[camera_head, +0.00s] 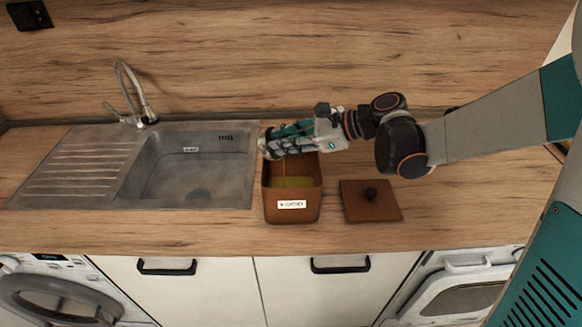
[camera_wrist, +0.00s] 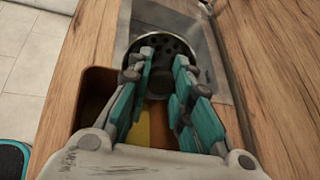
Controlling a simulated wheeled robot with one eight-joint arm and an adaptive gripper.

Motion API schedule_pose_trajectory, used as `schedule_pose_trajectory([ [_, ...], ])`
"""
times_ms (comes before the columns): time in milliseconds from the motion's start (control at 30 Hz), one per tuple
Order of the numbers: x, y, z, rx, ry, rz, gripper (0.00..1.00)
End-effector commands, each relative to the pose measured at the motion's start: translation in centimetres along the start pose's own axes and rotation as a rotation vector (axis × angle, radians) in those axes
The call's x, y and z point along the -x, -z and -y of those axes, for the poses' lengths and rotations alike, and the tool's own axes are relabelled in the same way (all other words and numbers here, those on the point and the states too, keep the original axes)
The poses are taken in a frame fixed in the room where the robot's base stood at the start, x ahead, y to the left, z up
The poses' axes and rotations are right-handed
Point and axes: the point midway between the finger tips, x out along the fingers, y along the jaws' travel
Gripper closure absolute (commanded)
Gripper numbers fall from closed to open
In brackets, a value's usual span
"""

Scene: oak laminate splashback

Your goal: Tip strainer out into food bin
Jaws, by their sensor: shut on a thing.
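The strainer (camera_wrist: 160,47) is a round grey metal cup with dark holes, held between the fingertips in the wrist view. My gripper (camera_wrist: 161,66) is shut on it. In the head view my gripper (camera_head: 270,147) is above the back left part of the food bin, its fingers pointing left. There the strainer is mostly hidden by the fingers, and its contents cannot be seen.
The steel sink (camera_head: 190,172) with its drainer (camera_head: 75,170) lies directly left of the bin. A tap (camera_head: 142,108) stands behind it. A brown lid (camera_head: 365,207) with a dark knob lies right of the bin. The counter's right side (camera_head: 460,205) is clear.

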Motion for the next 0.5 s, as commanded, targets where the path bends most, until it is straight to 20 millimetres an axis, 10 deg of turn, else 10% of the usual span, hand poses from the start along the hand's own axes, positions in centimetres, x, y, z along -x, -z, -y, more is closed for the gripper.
schedule_pose_trajectory([
  [500, 0.18, 0.28, -0.04, -0.002, 0.015, 0.056, 1.00],
])
